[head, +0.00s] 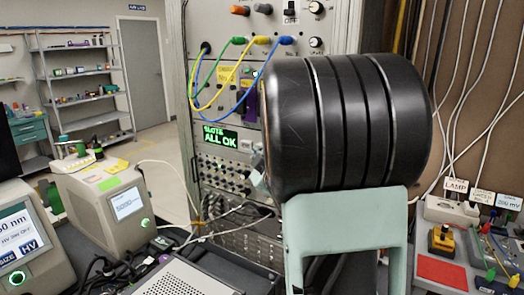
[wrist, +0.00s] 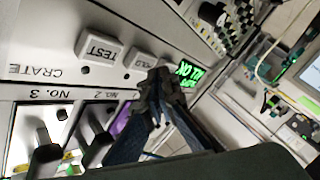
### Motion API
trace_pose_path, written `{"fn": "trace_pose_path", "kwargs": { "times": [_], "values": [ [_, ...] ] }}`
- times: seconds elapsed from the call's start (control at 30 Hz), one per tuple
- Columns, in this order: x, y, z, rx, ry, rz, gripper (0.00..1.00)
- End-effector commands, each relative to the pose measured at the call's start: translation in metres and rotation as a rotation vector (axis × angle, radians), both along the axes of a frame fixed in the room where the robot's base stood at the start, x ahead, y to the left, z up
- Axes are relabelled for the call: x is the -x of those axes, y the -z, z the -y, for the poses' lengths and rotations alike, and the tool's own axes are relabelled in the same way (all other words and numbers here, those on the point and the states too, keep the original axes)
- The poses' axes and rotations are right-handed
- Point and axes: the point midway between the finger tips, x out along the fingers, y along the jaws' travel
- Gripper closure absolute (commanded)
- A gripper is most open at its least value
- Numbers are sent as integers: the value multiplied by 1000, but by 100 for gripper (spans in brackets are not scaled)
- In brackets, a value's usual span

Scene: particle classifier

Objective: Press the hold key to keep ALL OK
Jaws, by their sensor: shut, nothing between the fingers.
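In the wrist view the HOLD key (wrist: 143,61) is a pale square key on the rack panel, between the TEST key (wrist: 98,48) and the green display (wrist: 190,76). The display also shows in the head view (head: 220,136) and reads ALL OK. My gripper (wrist: 160,84) is shut and empty. Its tips appear just below and right of the HOLD key in the picture. I cannot tell whether they touch the panel. In the head view most of my gripper is hidden.
Switch levers No. 3 (wrist: 44,139) and No. 2 (wrist: 95,124) stand near my gripper in the wrist view. Blue and yellow cables (head: 222,82) loop over the rack above the display. A beige instrument (head: 107,207) stands at left. Loose cables lie below the rack.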

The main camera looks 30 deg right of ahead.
Motion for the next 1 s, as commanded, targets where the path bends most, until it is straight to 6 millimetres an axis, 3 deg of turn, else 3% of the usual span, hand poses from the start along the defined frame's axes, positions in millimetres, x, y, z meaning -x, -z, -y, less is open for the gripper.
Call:
{"fn": "trace_pose_path", "kwargs": {
  "times": [1.0],
  "values": [
    [-7,0,10,0,0,0,100]
  ]
}}
